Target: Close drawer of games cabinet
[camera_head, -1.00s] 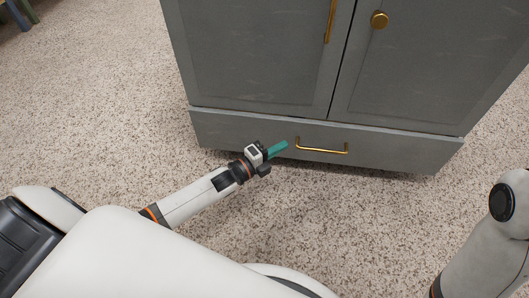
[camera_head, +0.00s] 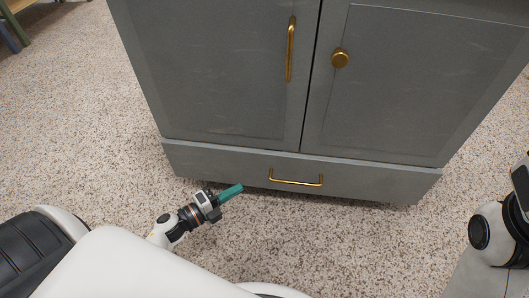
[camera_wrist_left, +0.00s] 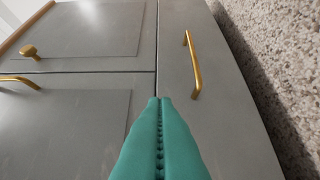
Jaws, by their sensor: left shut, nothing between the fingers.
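The grey games cabinet (camera_head: 230,80) stands in front of me, with its low drawer (camera_head: 215,163) along the bottom. The drawer front carries a brass bar handle (camera_head: 296,183) and sits at or very near the cabinet face; I cannot tell whether a small gap remains. My left gripper (camera_head: 238,188) has teal fingers, shut and empty, low before the drawer front and left of the handle. In the left wrist view, the fingertips (camera_wrist_left: 160,100) point at the drawer front (camera_wrist_left: 215,125), beside the handle (camera_wrist_left: 192,65); contact is unclear. My right gripper is not in view.
Two doors above the drawer are shut, with a brass bar handle (camera_head: 290,48) and a round brass knob (camera_head: 340,58). Speckled carpet (camera_head: 80,110) lies clear around the cabinet. Furniture legs (camera_head: 12,25) show at the far upper left.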

